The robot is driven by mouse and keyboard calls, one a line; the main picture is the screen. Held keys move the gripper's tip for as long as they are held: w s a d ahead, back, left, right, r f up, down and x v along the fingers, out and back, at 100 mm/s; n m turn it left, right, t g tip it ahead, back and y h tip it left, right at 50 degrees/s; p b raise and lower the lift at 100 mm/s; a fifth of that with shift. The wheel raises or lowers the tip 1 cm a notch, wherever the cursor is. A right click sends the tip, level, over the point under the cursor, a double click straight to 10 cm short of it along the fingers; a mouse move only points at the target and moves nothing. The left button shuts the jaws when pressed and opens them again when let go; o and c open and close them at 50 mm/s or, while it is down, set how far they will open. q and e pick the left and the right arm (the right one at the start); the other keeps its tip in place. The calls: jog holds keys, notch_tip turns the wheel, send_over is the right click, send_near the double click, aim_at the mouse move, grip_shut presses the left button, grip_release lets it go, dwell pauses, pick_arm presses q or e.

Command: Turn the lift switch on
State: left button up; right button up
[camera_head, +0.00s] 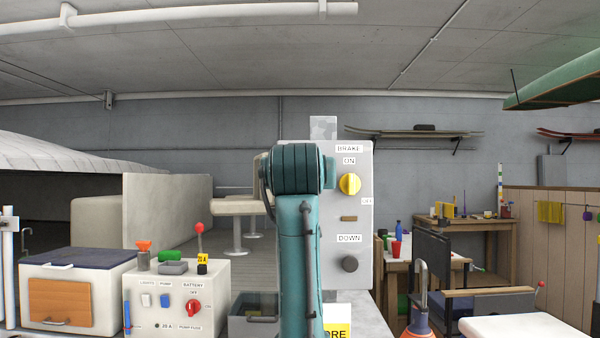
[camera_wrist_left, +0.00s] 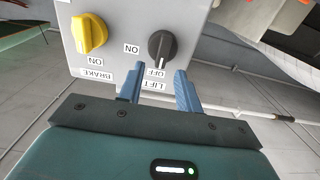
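The lift switch is a black rotary knob (camera_wrist_left: 162,44) on a light grey panel (camera_wrist_left: 118,20), upside down in the left wrist view. Its white mark points toward the OFF label, with LIFT beside that; an ON label sits to its left. My left gripper (camera_wrist_left: 158,70) is open, its two blue fingertips apart just short of the knob and not visibly touching it. In the head view the panel (camera_head: 360,265) stands upright, and my teal left arm covers its left part, hiding the lift switch and the gripper. My right gripper is not in view.
A yellow brake knob (camera_wrist_left: 89,33) is beside the lift knob; it also shows in the head view (camera_head: 349,184). A white battery box (camera_head: 215,285) and a cooler (camera_head: 95,270) stand left. Workbenches are at right.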

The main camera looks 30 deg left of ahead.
pick_arm(q)
jog(key=shift+x, duration=1.05)
grip_shut()
